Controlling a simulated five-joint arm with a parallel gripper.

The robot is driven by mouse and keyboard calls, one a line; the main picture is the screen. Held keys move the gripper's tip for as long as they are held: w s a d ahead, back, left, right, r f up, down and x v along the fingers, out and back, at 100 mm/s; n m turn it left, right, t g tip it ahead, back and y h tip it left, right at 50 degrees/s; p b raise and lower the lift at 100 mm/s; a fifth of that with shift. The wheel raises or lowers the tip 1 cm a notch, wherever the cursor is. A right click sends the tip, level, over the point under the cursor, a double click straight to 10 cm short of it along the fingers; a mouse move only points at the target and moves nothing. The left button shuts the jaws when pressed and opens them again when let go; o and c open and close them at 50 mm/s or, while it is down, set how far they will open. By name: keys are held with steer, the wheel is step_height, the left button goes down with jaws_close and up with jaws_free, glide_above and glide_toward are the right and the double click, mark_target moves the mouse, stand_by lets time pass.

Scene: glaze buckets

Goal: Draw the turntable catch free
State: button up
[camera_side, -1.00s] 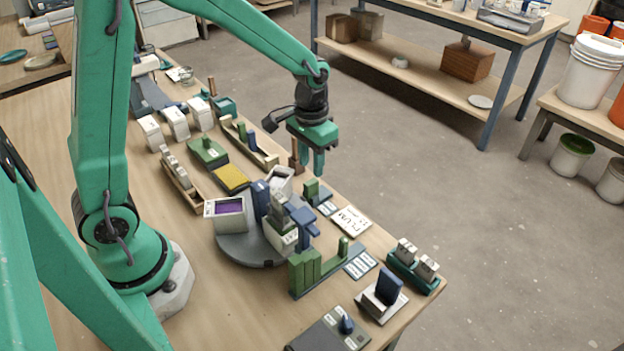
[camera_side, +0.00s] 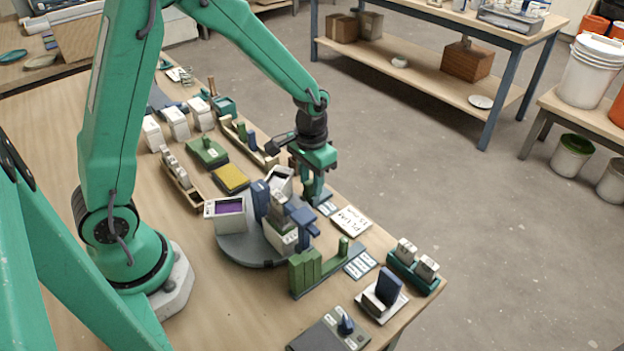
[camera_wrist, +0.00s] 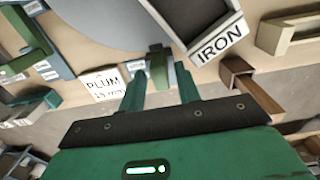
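The turntable (camera_side: 240,249) is a grey disc on the bench, carrying several box-like buckets; its edge also shows in the wrist view (camera_wrist: 85,22). A small green upright block, which looks like the catch (camera_wrist: 158,66), stands near the disc's rim. In the side view it is mostly hidden by my gripper (camera_side: 314,194). My gripper is low over it, fingers pointing down. In the wrist view my gripper (camera_wrist: 160,80) is open, with the green block between its fingertips and slight gaps showing; I cannot tell whether either finger touches it.
An IRON-labelled bucket (camera_wrist: 217,40) stands close to the fingers. A PLUM card (camera_side: 352,221) lies at the bench edge. A green stepped block (camera_side: 305,270), a teal rack with white pieces (camera_side: 413,270) and a yellow pad (camera_side: 231,179) stand around the turntable.

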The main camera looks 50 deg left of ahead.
jaws_close()
steer(key=shift+w, duration=0.95)
stand_by(0.3)
steer(key=shift+o, duration=0.3)
jaws_free()
steer(key=shift+r, duration=0.15)
step_height(320, 180, up, 7)
stand_by(0.3)
